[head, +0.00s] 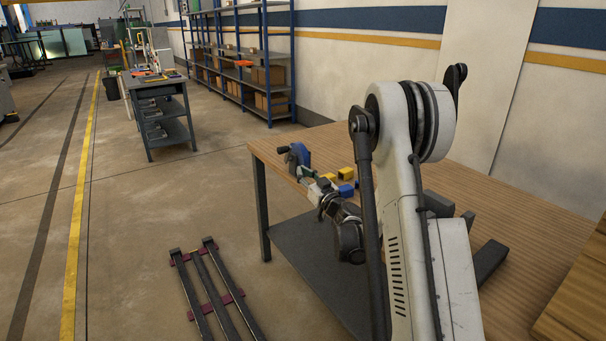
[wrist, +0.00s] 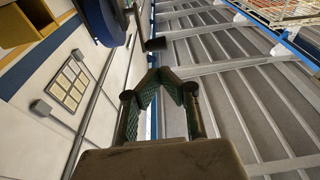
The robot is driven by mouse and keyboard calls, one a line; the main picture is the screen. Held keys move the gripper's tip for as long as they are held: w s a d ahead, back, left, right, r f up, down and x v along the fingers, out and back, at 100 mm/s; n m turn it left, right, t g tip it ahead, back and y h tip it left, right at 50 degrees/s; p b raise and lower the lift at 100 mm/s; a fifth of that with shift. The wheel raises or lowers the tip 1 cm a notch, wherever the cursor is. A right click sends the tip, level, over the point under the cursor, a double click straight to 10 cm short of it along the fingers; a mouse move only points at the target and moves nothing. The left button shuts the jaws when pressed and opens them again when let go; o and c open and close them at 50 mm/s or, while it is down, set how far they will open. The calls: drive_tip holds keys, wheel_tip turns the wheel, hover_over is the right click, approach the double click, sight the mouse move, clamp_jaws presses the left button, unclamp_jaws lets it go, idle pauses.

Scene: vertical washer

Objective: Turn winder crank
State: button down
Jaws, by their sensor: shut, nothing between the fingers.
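The winder (head: 299,157) is a blue rounded body near the far left edge of the wooden table. Its dark crank handle (head: 283,149) sticks out to the left. My gripper (head: 305,172) is just in front of and below the winder, fingers toward it. In the wrist view my gripper (wrist: 161,75) has its green-padded fingers meeting at the tips, with nothing between them. The blue winder body (wrist: 103,22) is cut off by the top edge, and a dark knob, likely the crank handle (wrist: 155,44), is just beyond the fingertips, apart from them in the picture.
Yellow blocks (head: 345,173) and a blue block (head: 346,190) lie on the table (head: 530,225) right of my gripper. A low rack with dark bars (head: 215,290) is on the floor. A workbench (head: 158,105) and shelving (head: 240,60) stand farther back.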

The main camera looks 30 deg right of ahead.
sight(284, 151)
drive_tip(key=b+x, duration=0.1)
drive_tip(key=x, duration=0.9)
drive_tip(key=shift+w, duration=0.3)
drive_tip(key=shift+d+r, duration=0.15)
